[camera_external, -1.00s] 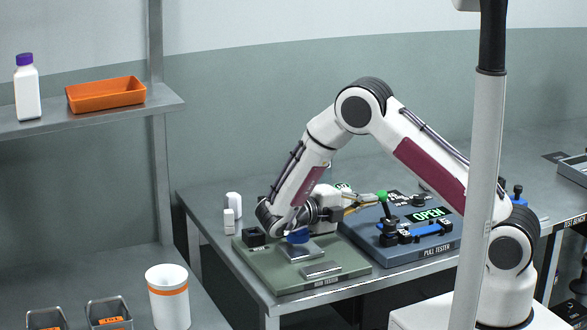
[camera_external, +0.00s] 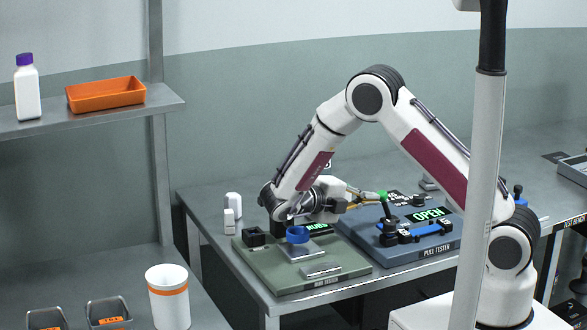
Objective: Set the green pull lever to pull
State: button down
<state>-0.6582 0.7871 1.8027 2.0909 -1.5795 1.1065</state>
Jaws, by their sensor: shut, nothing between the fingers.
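The green pull lever (camera_external: 383,196) has a green knob on a dark stem and stands up from the blue-grey pull tester (camera_external: 420,259). The tester's display (camera_external: 430,215) reads OPEN in green. My gripper (camera_external: 377,197) is shut and empty, pointing right, with its fingertips at the green knob. I cannot tell whether they touch it. A blue bar with dark clamps (camera_external: 420,231) lies across the tester, in front of the display.
Left of the tester is a green rub tester (camera_external: 262,274) with a blue ring (camera_external: 297,235) and metal plates. A shelf at left holds an orange tray (camera_external: 105,95) and a white bottle (camera_external: 27,90). A pale pole stands in front of my arm.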

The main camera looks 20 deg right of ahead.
aim_at(381, 194)
jog(key=shift+d+r+y, duration=0.25)
jog(key=shift+d+y, duration=0.1)
jog(key=shift+y, duration=0.45)
jog(key=shift+d+r, duration=0.25)
jog(key=shift+d, duration=0.05)
dwell(0.3)
jog(key=shift+d+r, duration=0.3)
jog(key=shift+d, duration=0.05)
jog(key=shift+d+r+m+y, duration=0.3)
jog(key=shift+d+r+y, duration=0.1)
jog(key=shift+d+y, duration=0.5)
jog(key=shift+d+r+y, duration=0.25)
jog(key=shift+d+y, duration=0.8)
jog(key=shift+y, duration=0.35)
jog(key=shift+d, duration=0.65)
jog(key=shift+r, duration=0.1)
jog(key=v, duration=0.9)
jog(key=shift+r, duration=0.6)
